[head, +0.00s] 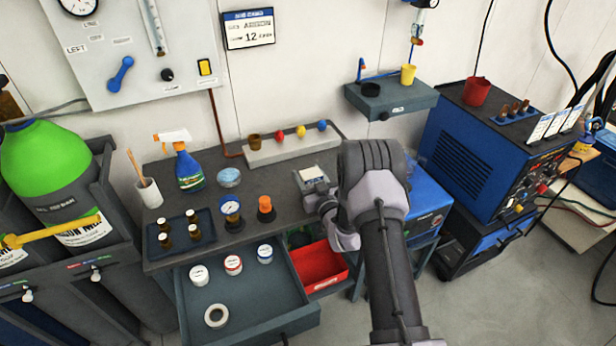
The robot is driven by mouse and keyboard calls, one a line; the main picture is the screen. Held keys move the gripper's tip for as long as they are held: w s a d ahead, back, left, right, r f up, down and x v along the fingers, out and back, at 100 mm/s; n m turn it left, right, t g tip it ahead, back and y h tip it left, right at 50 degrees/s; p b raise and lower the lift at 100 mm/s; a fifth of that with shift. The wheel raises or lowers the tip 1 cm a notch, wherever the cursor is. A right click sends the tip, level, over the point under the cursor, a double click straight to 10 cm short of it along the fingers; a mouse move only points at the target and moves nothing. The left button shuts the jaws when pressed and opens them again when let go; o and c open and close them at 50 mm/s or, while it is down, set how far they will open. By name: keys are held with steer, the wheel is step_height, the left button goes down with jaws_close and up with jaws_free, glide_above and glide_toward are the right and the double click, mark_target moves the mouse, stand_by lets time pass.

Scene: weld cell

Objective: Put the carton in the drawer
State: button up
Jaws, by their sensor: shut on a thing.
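A small box with a pale top (312,174), which looks to be the carton, is at the right part of the dark bench top. My gripper (318,190) is at its near side and shut on it; the fingertips are partly hidden by the wrist. I cannot tell whether the box touches the bench. The grey drawer (262,306) under the bench is pulled open, below and to the left of my gripper. It holds several small items: three lidded tins (233,264) towards the back and a tape roll (216,316) near the front left.
A tray of small bottles (158,245), a spray bottle (187,168) and a cup (149,192) stand further left. A red bin (318,270) is right of the drawer. The drawer's front right is bare.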

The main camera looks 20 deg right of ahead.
steer(key=shift+f+b, duration=0.25)
steer(key=shift+b, duration=0.05)
steer(key=o, duration=1.4)
steer(key=shift+r, duration=0.1)
steer(key=shift+o, duration=0.6)
